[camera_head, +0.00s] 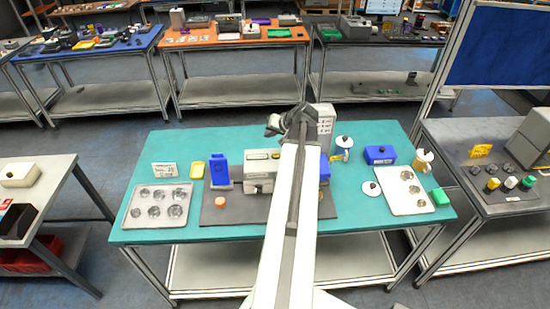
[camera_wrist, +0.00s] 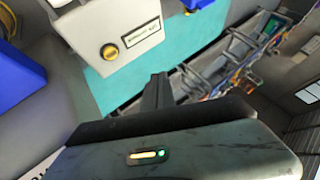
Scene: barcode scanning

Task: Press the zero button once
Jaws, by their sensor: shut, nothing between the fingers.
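A beige device (camera_head: 262,165) with a darker front stands on the dark mat in the middle of the teal table, left of my arm. In the head view my gripper (camera_head: 273,127) is above the table's back part, partly hidden.
A blue upright holder (camera_head: 220,171) and an orange piece (camera_head: 219,201) are left of the device. A tray with round hollows (camera_head: 133,211) lies at the left, a white tray (camera_head: 410,207) at the right. A blue box (camera_head: 380,154) and white-topped dispensers (camera_head: 343,143) stand behind.

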